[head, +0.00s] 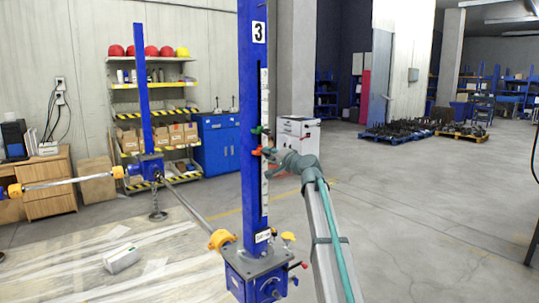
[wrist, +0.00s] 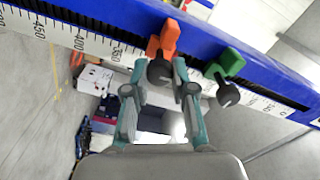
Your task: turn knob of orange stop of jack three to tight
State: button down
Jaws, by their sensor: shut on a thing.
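Jack three is the blue column (head: 252,100) with a "3" plate at its top and a white scale (head: 264,100) down its side. The orange stop (head: 267,151) sits on the scale just below the green stop (head: 258,130). In the wrist view the orange stop (wrist: 164,38) has a dark round knob (wrist: 160,72), near the 350 mark. My gripper (wrist: 160,67) is shut on this knob, one finger on each side. In the head view my gripper (head: 274,156) reaches the column from the right. The green stop (wrist: 225,63) is just right of my right finger.
The green stop's dark knob (wrist: 228,95) is close beside my right finger. A second blue jack column (head: 142,80) stands to the left, joined by a shaft (head: 190,204). Shelves and a blue cabinet (head: 218,143) stand behind.

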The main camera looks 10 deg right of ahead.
jog(key=shift+a+f+m+p, duration=0.15)
jog(key=shift+m+p, duration=3.05)
jog(key=shift+m, duration=1.6)
jog(key=shift+d+f+m+p, duration=0.1)
jog(key=shift+m+p, duration=3.05)
jog(key=shift+m, duration=1.65)
jog(key=c, duration=0.9)
grip_release()
jog(key=shift+c, duration=0.2)
jog(key=v, duration=1.2)
